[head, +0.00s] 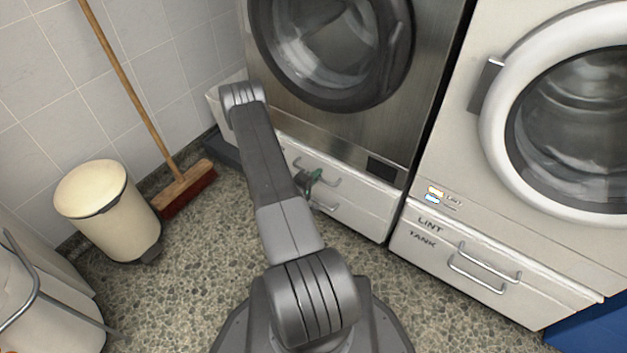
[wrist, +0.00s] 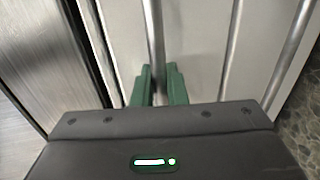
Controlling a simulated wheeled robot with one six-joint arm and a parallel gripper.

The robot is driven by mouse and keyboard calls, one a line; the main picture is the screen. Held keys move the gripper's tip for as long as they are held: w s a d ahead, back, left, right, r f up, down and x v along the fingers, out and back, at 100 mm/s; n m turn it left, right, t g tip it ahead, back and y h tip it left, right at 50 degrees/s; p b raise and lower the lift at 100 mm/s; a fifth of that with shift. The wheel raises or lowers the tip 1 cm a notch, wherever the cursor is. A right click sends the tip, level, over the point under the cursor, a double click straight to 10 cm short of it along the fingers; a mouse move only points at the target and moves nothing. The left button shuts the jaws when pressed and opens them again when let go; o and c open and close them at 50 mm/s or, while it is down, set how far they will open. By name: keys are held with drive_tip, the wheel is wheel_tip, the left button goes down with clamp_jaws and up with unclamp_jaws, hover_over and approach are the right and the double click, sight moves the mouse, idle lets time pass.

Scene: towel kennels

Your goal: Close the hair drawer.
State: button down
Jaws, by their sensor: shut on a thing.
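The hair drawer (head: 360,206) is the white front under the steel machine at the centre of the head view. My arm covers its left part and most of any lettering, so I cannot read its name. It carries metal handle bars (head: 325,207). My gripper (head: 309,181) is at the drawer front. In the wrist view its green fingers (wrist: 160,88) are shut around one handle bar (wrist: 155,40). The white drawer front (wrist: 195,50) lies just behind them. A dark gap shows beside its edge, but how far the drawer stands out is unclear.
The steel machine (head: 420,85) stands above the drawer. To the right, a white machine (head: 470,165) has a lint tank drawer (head: 440,262). A cream bin (head: 110,215) and a broom (head: 188,190) stand at left. Speckled floor (head: 195,275) is clear between.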

drive_tip(key=c, duration=1.6)
unclamp_jaws()
drive_tip(key=shift+w+d, duration=0.1)
drive_tip(key=shift+w, duration=0.15)
drive_tip(key=shift+o, duration=0.2)
drive_tip(key=p+v, duration=0.3)
drive_tip(key=v, duration=1.1)
drive_tip(key=shift+w+d+f, duration=0.1)
drive_tip(key=b+x, duration=0.3)
drive_tip(key=x, duration=1)
drive_tip(key=shift+w+d, duration=0.1)
drive_tip(key=shift+d, duration=0.05)
drive_tip(key=shift+p, duration=0.3)
drive_tip(key=shift+s+a, duration=0.3)
drive_tip(key=shift+s, duration=0.1)
drive_tip(key=shift+w+d, duration=0.1)
